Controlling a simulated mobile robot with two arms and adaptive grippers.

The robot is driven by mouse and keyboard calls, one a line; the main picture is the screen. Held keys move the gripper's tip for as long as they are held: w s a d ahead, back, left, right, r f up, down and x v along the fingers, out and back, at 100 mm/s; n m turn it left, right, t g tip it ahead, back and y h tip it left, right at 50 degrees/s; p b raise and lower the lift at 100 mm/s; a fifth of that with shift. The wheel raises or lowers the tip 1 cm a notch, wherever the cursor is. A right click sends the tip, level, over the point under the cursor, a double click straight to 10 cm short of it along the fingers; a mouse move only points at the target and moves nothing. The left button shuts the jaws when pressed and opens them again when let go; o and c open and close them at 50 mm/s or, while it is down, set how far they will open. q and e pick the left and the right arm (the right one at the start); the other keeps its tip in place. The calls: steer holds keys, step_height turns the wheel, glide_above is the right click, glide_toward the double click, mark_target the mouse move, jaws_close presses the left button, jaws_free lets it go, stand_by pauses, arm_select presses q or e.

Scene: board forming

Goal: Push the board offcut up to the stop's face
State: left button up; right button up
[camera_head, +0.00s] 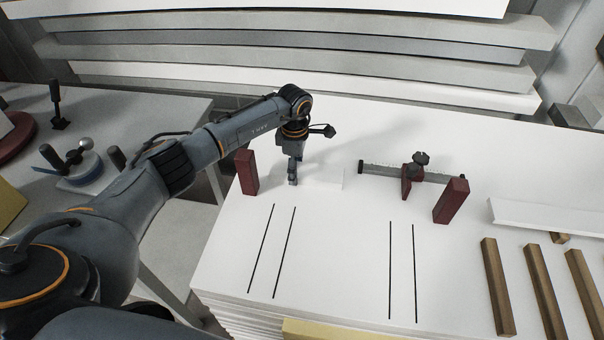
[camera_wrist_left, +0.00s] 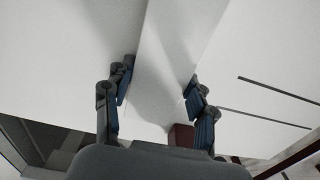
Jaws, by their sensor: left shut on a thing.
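The board offcut (camera_head: 328,178) is a small white piece lying on the white board stack, to the right of my left gripper (camera_head: 292,181). In the left wrist view, my left gripper (camera_wrist_left: 157,100) has its blue-padded fingers on either side of the white offcut (camera_wrist_left: 165,65) and is shut on it. A dark red upright block (camera_head: 247,172), which may be the stop, stands just left of the gripper, and a red face (camera_wrist_left: 181,135) shows behind the fingers in the wrist view. A second red block (camera_head: 451,200) stands at the right. My right gripper is not in view.
A bar clamp (camera_head: 412,175) lies behind the right red block. Black line pairs mark the white stack (camera_head: 340,260). Wooden strips (camera_head: 497,285) and a white board (camera_head: 540,218) lie at the right. The stack's middle front is clear. A grey table (camera_head: 140,110) with tools is at the left.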

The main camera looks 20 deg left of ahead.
mark_target(336, 175)
arm_select(q)
steer(key=shift+w+d+b, duration=0.3)
steer(key=shift+d+b, duration=0.1)
steer(key=shift+d, duration=0.75)
steer(key=shift+w+d+b, duration=0.25)
steer(key=shift+d+b, duration=0.15)
steer(key=shift+d, duration=0.8)
steer(key=shift+w+d+b, duration=0.3)
steer(key=shift+d+b, duration=0.1)
steer(key=shift+d, duration=0.85)
steer(key=shift+w+d, duration=0.1)
steer(key=shift+d, duration=0.15)
steer(key=shift+w+d+b, duration=0.15)
steer(key=shift+d+b, duration=0.25)
steer(key=shift+d, duration=0.05)
steer(key=shift+d, duration=0.25)
steer(key=shift+w+d+b, duration=0.15)
steer(key=shift+d+b, duration=0.2)
steer(key=shift+d, duration=0.15)
steer(key=shift+w+d, duration=0.1)
steer(key=shift+d, duration=0.25)
steer(key=shift+w+d+b, duration=0.15)
steer(key=shift+d+b, duration=0.25)
steer(key=shift+d, duration=0.15)
steer(key=shift+w+d+b, duration=0.15)
steer(key=shift+d+b, duration=0.25)
steer(key=shift+d, duration=0.15)
steer(key=shift+d, duration=0.1)
